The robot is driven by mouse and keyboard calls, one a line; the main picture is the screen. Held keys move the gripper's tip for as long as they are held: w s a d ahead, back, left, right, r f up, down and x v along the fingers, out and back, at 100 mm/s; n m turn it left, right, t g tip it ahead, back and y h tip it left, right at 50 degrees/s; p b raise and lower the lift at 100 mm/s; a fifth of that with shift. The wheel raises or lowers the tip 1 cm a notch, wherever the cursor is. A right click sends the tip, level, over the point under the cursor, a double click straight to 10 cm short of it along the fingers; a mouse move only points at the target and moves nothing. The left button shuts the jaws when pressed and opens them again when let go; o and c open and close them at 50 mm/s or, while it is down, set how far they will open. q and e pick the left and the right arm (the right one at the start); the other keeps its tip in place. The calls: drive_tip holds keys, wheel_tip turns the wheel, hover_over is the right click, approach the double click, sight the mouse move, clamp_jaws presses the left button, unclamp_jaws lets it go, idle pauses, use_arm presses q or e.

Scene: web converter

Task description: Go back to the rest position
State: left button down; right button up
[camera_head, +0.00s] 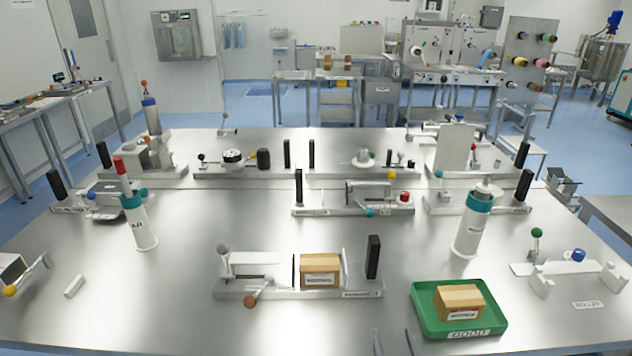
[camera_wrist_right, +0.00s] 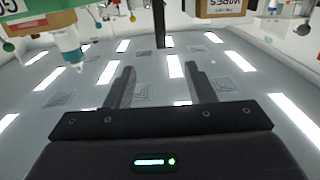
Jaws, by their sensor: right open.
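My right gripper (camera_head: 394,343) shows only as two dark fingertips at the bottom edge of the head view, left of the green tray. In the right wrist view its two fingers (camera_wrist_right: 158,78) are spread apart with nothing between them. My left gripper is in neither view. A green tray (camera_head: 426,319) marked GOOD holds a brown box (camera_head: 459,302) at the front right of the table. Another brown box (camera_head: 320,270) sits in the front middle fixture (camera_head: 230,292). In the wrist view, labels appear upside down.
The steel table (camera_head: 190,290) carries several fixtures with coloured knobs. A white bottle with a red top (camera_head: 139,220) stands left, and a white and teal bottle (camera_head: 468,230) stands right. A small white block (camera_head: 74,286) lies at the left. The front left table surface is mostly bare.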

drive_tip(key=s+d+f+n+g, duration=0.1)
drive_tip(key=s+d+f+g, duration=0.1)
drive_tip(key=s+g, duration=0.55)
drive_tip(key=s+d+f+n+g, duration=0.1)
drive_tip(key=s+d+g, duration=0.2)
drive_tip(key=s+g, duration=0.45)
wheel_tip(320, 180, down, 31)
drive_tip(key=s+b, duration=0.1)
drive_tip(key=s, duration=0.1)
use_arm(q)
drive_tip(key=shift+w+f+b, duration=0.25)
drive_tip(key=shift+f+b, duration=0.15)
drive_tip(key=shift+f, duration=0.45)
use_arm(e)
drive_tip(key=s+d+f+g, duration=0.2)
drive_tip(key=s+d+f, duration=0.1)
drive_tip(key=s+f, duration=1.6)
drive_tip(key=shift+s+f, duration=0.25)
drive_tip(key=shift+s, duration=0.3)
